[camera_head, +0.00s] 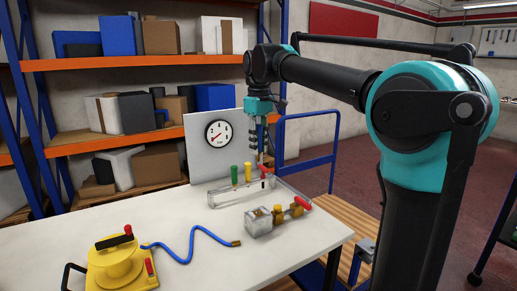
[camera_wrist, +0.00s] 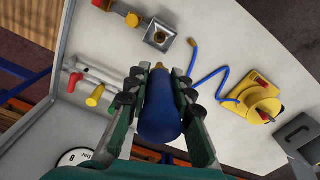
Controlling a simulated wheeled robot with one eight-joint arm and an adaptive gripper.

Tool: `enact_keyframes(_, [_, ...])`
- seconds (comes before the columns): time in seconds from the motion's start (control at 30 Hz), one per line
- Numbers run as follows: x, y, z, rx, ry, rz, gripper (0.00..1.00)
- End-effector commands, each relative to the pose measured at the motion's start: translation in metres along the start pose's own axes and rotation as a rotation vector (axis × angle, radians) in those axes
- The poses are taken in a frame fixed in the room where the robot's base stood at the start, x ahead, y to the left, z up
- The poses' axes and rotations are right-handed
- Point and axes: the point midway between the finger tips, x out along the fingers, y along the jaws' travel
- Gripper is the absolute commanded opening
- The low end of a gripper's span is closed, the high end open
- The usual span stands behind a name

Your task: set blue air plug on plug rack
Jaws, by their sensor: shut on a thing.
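The blue air plug (camera_wrist: 160,110) is between my gripper's (camera_wrist: 158,80) fingers in the wrist view, with its brass tip pointing away from the wrist. My gripper is shut on it. In the head view my gripper (camera_head: 262,158) is above the back of the table, over the right part of the plug rack (camera_head: 212,203). The blue plug cannot be made out there. The rack holds a green plug (camera_head: 234,174) and a yellow plug (camera_head: 248,172) upright. A red part (camera_head: 267,170) shows just right of them, below my gripper. The fingers partly hide the rack in the wrist view.
A pressure gauge panel (camera_head: 216,140) stands close behind the rack. A metal block with brass fittings and a red handle (camera_head: 258,222) is in front. A blue hose (camera_head: 190,250) runs to a yellow device (camera_head: 122,262) at front left. The table's front middle is clear.

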Motion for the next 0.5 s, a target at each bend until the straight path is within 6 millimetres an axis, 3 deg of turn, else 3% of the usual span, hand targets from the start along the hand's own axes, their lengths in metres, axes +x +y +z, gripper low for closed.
enact_keyframes(0.5, [-0.016,0.000,0.000,0.000,0.000,0.000,0.00])
